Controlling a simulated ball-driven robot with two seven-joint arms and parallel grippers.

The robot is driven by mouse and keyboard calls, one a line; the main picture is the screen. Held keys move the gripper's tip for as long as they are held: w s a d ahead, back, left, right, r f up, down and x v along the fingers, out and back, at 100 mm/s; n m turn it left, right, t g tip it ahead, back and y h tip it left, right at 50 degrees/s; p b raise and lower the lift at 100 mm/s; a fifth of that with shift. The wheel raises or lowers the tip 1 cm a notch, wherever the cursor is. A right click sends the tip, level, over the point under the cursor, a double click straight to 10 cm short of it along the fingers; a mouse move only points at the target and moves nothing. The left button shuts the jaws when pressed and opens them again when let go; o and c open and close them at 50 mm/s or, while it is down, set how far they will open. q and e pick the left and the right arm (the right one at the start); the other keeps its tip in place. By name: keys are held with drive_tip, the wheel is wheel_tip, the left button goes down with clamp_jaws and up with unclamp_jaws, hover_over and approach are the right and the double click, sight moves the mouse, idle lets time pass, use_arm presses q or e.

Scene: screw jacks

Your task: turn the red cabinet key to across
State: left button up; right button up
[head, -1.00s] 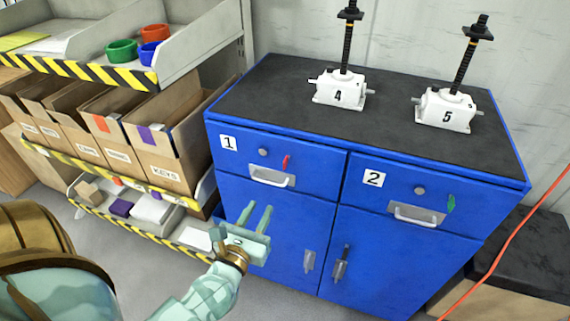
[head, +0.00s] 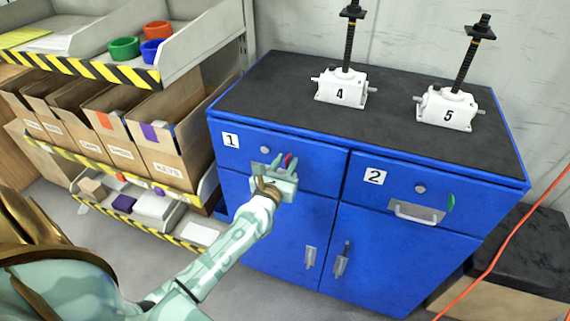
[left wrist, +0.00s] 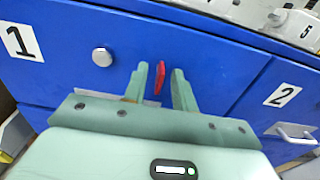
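The red key (head: 287,160) is at drawer 1 of the blue cabinet (head: 262,221). In the left wrist view the red key (left wrist: 160,77) stands roughly upright, slightly tilted, between my left gripper's fingers. My left gripper (head: 284,161) is open at the drawer front, with a finger on each side of the key. In the left wrist view the gripper (left wrist: 160,84) shows a gap on both sides of the key, narrower on the left. My right gripper is not in view.
A round silver knob (left wrist: 102,57) is left of the key. Drawer 2 has a green key (head: 451,202) and a white handle (head: 415,214). Jacks 4 (head: 341,88) and 5 (head: 446,108) stand on top. Shelves with cardboard boxes (head: 168,150) are at left.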

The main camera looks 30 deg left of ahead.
use_arm(q)
clamp_jaws()
drive_tip(key=shift+m, duration=0.4)
drive_tip(key=m+p, duration=0.1)
drive_tip(key=m, duration=0.1)
drive_tip(key=shift+r+m+p, duration=0.1)
drive_tip(key=shift+m+p, duration=0.2)
drive_tip(key=m+p, duration=0.2)
drive_tip(key=m, duration=0.2)
drive_tip(key=shift+d+m, duration=0.1)
drive_tip(key=shift+m, duration=0.2)
drive_tip(key=m+p, duration=0.2)
drive_tip(key=m, duration=0.4)
drive_tip(key=shift+p, duration=0.35)
drive_tip(key=shift+f+m+p, duration=0.15)
drive_tip(key=shift+m+p, duration=0.2)
drive_tip(key=shift+m, duration=0.65)
drive_tip(key=shift+f+m+p, duration=0.1)
drive_tip(key=shift+m+p, duration=0.2)
drive_tip(key=shift+m, duration=0.7)
